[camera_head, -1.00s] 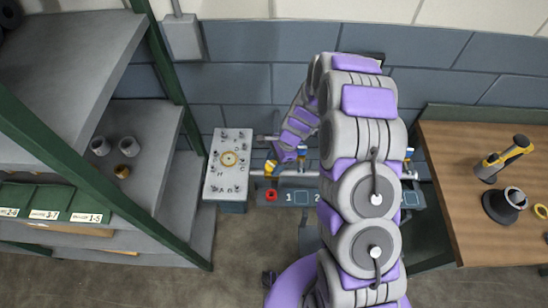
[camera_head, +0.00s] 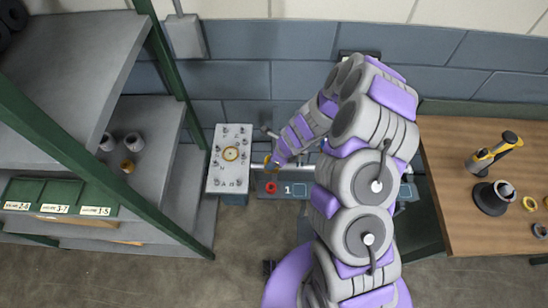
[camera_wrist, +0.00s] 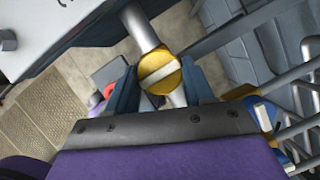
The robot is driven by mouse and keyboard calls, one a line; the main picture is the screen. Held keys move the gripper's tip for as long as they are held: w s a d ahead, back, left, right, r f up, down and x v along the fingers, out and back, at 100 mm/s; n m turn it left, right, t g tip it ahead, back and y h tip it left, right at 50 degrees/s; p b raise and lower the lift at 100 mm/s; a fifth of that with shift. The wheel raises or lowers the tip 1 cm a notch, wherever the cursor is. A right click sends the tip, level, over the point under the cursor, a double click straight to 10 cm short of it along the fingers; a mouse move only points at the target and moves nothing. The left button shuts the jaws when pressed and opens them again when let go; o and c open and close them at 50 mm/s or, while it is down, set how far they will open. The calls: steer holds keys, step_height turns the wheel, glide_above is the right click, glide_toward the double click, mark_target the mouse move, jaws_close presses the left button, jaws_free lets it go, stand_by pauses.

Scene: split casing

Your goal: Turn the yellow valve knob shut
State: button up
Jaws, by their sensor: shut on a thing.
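The yellow valve knob (camera_wrist: 159,73) is round with a pale bar across its face and sits on a grey pipe. In the wrist view it lies between the two dark blue fingers of my gripper (camera_wrist: 163,88), which are shut on it. The pale bar slants up to the right. In the head view the knob (camera_head: 270,162) shows small at the tip of my purple and grey arm, left of it. My gripper (camera_head: 275,164) is there too, mostly hidden by the arm.
A shelf rack (camera_head: 60,60) is at left, a wooden table (camera_head: 460,235) at right.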

steer(key=shift+w, duration=0.1)
stand_by(0.5)
steer(key=o, duration=1)
steer(key=shift+a, duration=0.15)
steer(key=p+v, duration=0.2)
steer(key=v, duration=1.5)
steer(key=shift+r, duration=0.15)
steer(key=shift+a, duration=0.15)
